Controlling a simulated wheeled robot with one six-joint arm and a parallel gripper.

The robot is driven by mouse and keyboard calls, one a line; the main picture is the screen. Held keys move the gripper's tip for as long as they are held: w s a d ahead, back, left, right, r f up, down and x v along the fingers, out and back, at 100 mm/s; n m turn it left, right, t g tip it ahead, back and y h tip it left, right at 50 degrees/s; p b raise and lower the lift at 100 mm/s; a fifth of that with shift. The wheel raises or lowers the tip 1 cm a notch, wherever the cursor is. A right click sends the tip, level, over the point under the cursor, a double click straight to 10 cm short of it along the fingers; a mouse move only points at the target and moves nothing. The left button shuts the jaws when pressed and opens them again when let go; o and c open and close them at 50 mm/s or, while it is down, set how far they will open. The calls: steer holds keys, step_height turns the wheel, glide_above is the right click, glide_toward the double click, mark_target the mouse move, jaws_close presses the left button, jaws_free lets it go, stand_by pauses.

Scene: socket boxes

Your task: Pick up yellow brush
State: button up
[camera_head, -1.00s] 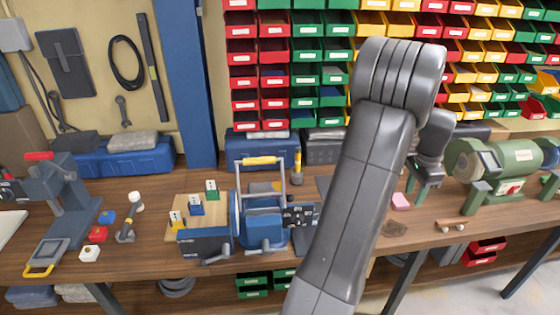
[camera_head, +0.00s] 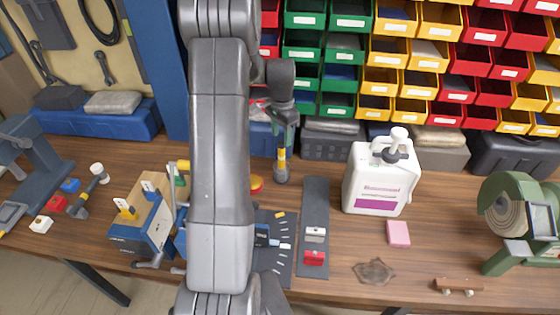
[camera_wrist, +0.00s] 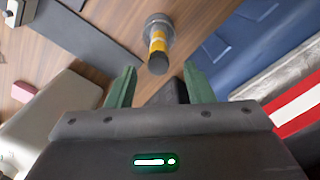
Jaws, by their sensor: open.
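The yellow brush (camera_head: 282,168) stands upright near the back of the wooden bench, with a yellow band and a dark top. In the wrist view the brush (camera_wrist: 158,42) shows its round grey base and its dark end close to me. My gripper (camera_head: 286,138) is directly above the brush, its green fingers pointing down. In the wrist view my gripper (camera_wrist: 159,70) is open and empty, with the brush's dark end just ahead of the gap between the fingers. Whether the fingertips reach beside the brush is not clear.
A blue toolbox (camera_wrist: 232,45) and grey bins (camera_head: 333,146) stand close behind the brush. A white jug (camera_head: 377,190) stands right, beyond a dark strip (camera_head: 314,200). My arm hides much of the blue vise area. Bare bench lies around the pink block (camera_head: 398,233).

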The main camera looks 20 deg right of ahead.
mark_target(282, 141)
steer(key=shift+w+a+f, duration=0.15)
steer(key=shift+f, duration=0.45)
steer(key=f, duration=0.5)
steer(key=shift+s, duration=0.25)
steer(key=shift+c, duration=0.4)
jaws_close()
